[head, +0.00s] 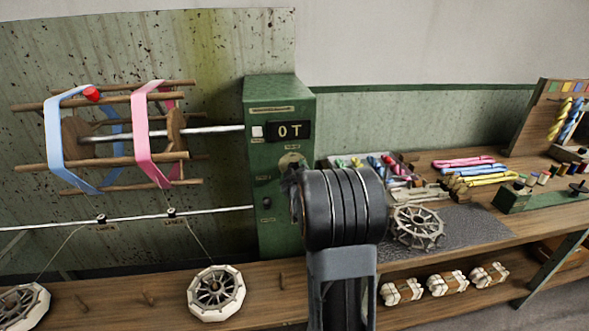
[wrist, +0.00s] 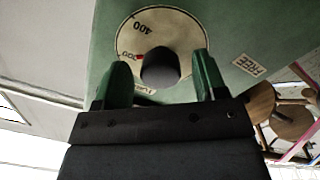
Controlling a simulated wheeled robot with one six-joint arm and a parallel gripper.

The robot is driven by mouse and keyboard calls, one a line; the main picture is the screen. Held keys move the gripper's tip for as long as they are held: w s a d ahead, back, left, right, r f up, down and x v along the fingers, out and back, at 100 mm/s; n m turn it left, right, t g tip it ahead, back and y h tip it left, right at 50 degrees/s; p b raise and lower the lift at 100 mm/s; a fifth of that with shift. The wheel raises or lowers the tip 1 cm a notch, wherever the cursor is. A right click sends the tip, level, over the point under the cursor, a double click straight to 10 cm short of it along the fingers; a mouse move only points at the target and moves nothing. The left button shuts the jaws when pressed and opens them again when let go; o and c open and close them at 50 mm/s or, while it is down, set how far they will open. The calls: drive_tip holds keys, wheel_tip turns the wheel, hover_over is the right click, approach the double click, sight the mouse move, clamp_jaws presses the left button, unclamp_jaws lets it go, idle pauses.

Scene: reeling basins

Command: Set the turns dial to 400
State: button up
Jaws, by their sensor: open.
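The turns dial (wrist: 185,32) is a round cream plate on the green machine box (head: 265,100). In the wrist view its dark round knob (wrist: 160,66) stands in the middle. A red mark shows at the knob's left edge, beside a partly covered number that looks like 300. The 400 marking is farther up and left, apart from the red mark. My gripper (wrist: 161,72) is open, with one green finger on each side of the knob; I cannot tell whether they touch it. In the head view the dial (head: 291,160) is mostly hidden behind my arm.
A reel with blue and pink skeins (head: 150,125) is at left. A spoked wheel (head: 417,227) and coloured skeins (head: 470,162) lie on the bench at right. A FREE label (wrist: 249,65) is near the dial.

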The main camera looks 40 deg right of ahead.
drive_tip(key=shift+w+d, duration=0.15)
drive_tip(key=shift+w, duration=0.2)
drive_tip(key=c, duration=0.9)
